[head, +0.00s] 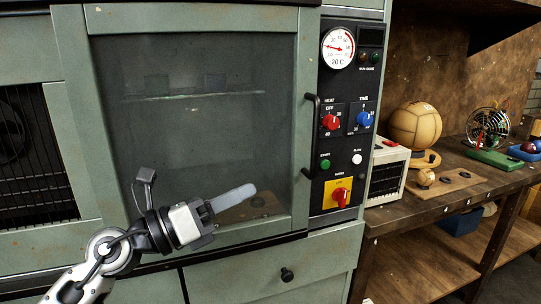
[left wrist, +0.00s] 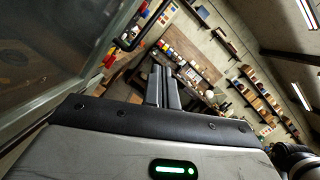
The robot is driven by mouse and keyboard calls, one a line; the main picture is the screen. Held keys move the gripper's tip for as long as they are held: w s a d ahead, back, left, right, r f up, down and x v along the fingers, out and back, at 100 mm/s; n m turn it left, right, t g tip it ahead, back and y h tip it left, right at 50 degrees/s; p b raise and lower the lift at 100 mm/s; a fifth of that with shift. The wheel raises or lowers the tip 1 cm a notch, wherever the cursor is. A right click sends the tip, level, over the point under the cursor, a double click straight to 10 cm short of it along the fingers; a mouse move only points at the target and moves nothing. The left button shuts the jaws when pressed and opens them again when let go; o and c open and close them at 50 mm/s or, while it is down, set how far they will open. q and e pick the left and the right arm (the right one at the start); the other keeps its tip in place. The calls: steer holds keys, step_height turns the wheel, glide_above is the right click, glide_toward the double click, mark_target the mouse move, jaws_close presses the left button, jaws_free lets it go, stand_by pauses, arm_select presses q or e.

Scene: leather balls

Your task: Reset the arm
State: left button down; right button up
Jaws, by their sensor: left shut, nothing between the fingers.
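My left gripper (head: 231,199) is shut and empty, held in front of the lower part of the oven-like cabinet's glass door (head: 190,130). Its closed fingers point right in the head view. In the left wrist view the fingers (left wrist: 161,88) are together, with a workshop room beyond them. My right gripper is not in view. A large tan leather ball (head: 415,125) sits on a round wooden stand on the bench at the right. A small leather ball (head: 426,177) rests on a wooden board (head: 450,188) in front of it.
The cabinet's control panel (head: 345,120) has a dial, knobs and buttons; a dark door handle (head: 312,135) sticks out beside it. A wire cage with coloured balls (head: 487,127) stands on the wooden bench (head: 395,213).

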arm_select(q)
steer(key=s+a+f+n+t+y, duration=0.25)
steer(key=f+n+y, duration=0.35)
steer(key=f+n, duration=0.6)
steer(key=s+a+f+n+t+y, duration=0.2)
steer(key=a+f+n+t+y, duration=0.4)
steer(key=n, duration=1)
steer(key=s+d+f+n+g+y, duration=0.2)
steer(key=s+f+n+g, duration=0.7)
steer(key=s+f, duration=0.5)
step_height(320, 180, down, 4)
steer(key=shift+s+d+f+n, duration=0.1)
steer(key=shift+s+d+n, duration=0.2)
steer(key=shift+n, duration=0.8)
